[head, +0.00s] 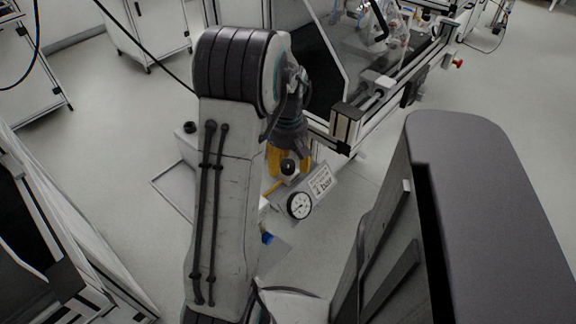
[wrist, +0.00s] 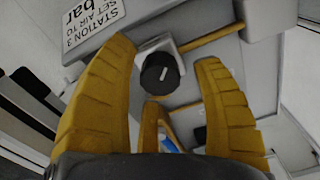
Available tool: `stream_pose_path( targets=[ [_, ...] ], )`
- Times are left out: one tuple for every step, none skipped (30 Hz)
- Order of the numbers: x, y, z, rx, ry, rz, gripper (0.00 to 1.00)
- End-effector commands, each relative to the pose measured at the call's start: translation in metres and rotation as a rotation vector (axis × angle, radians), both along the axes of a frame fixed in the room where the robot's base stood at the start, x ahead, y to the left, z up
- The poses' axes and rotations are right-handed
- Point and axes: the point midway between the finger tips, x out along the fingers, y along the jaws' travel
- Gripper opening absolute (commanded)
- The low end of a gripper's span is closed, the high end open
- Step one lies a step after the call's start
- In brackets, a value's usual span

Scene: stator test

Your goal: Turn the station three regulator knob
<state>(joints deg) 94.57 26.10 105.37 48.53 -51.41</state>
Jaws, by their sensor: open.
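The station three regulator knob (wrist: 160,73) is round and black with a short pale mark on its face. The knob also shows in the head view (head: 288,167), just below my gripper (head: 287,158).
A round white gauge (head: 299,205) stands close to the knob. A second black knob (head: 190,127) is left of my arm. A yellow pipe (wrist: 212,38) runs from the regulator. A framed machine (head: 345,125) stands behind to the right. Open floor (head: 120,120) lies to the left.

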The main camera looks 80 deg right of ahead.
Motion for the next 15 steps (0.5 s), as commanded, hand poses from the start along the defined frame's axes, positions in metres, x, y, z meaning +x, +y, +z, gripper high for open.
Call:
stream_pose_path(
  targets=[
    [0.0, 0.0003, -0.0038, 0.001, 0.0, 0.0, 0.61],
    [0.0, 0.0003, -0.0051, 0.001, 0.0, 0.0, 0.61],
    [0.0001, 0.0004, -0.0064, 0.001, 0.0, 0.0, 0.61],
    [0.0001, 0.0004, -0.0072, 0.001, 0.0, 0.0, 0.61],
    [0.0001, 0.0004, -0.0077, 0.001, 0.0, -0.001, 0.61],
    [0.0, 0.0003, -0.0082, 0.001, 0.0, -0.001, 0.61],
    [0.0, 0.0003, -0.0083, 0.001, 0.0, -0.001, 0.61],
    [0.0001, 0.0002, -0.0084, 0.001, -0.001, -0.001, 0.61],
    [0.0001, 0.0002, -0.0084, 0.0, 0.0, -0.001, 0.61],
    [0.0001, 0.0002, -0.0083, 0.0, 0.0, -0.001, 0.61],
    [0.0, 0.0001, -0.0083, 0.0, 0.0, -0.001, 0.61],
    [0.0, 0.0001, -0.0082, 0.0, 0.0, -0.001, 0.61],
    [0.0, 0.0001, -0.0082, 0.0, 0.0, -0.001, 0.61],
    [0.0, 0.0001, -0.0082, 0.0, 0.0, -0.001, 0.63],
    [0.0, 0.0001, -0.0081, 0.0, 0.0, -0.001, 0.6]
  ],
)
